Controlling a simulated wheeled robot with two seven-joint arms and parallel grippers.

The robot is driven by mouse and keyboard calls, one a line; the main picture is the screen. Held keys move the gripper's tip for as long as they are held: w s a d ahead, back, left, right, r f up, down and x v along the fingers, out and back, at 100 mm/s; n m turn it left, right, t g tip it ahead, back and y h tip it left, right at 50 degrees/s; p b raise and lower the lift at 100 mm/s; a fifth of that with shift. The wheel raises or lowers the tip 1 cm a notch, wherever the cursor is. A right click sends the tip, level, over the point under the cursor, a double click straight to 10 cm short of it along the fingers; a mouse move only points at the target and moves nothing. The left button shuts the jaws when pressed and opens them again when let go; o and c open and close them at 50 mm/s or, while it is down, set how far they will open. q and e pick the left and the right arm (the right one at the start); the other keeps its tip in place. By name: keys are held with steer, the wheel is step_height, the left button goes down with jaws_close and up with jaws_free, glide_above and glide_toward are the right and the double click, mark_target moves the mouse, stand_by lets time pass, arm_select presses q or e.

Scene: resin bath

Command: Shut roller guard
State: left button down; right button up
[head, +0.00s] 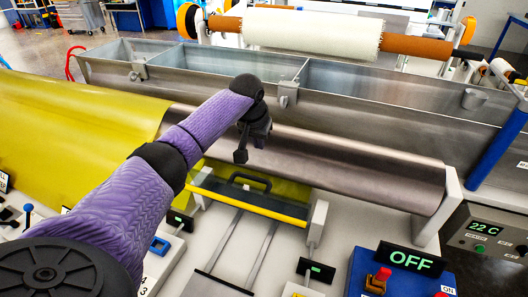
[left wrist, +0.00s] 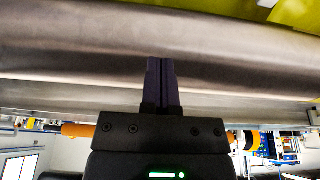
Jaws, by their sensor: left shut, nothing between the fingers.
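The roller guard appears to be the clear yellow panel (head: 286,192) with a black handle (head: 250,181) and a bright yellow front bar (head: 247,207). It sits low in front of the long grey metal roller (head: 330,152), above two rails that run toward me. My left gripper (head: 241,157) points down, just above and behind the handle, against the roller in the head view. It is shut and empty; I cannot tell whether it touches anything. In the left wrist view its closed fingers (left wrist: 161,68) lie before the grey metal surface. My right gripper is not in view.
A yellow sheet (head: 80,125) drapes over the left side. Behind stands an open metal bath (head: 350,85), with a white roll (head: 312,34) beyond. A blue control box (head: 402,275) with an OFF display (head: 407,259) stands front right. White posts (head: 317,222) flank the rails.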

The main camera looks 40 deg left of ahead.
mark_target(263, 163)
arm_select(q)
steer(key=b+x, duration=0.5)
steer(key=x, duration=0.4)
steer(key=shift+s+f, duration=0.1)
steer(key=shift+f, duration=0.1)
steer(key=shift+s+d+r+p, duration=0.2)
steer(key=shift+s+p, duration=0.25)
steer(key=shift+s, duration=0.2)
steer(key=shift+s+d+r+p, duration=0.1)
steer(key=shift+s+d+p, duration=0.1)
steer(key=shift+s+p, duration=0.4)
steer(key=shift+s+d+r+p, duration=0.15)
steer(key=shift+s+d+p, duration=0.15)
steer(key=shift+s, duration=0.4)
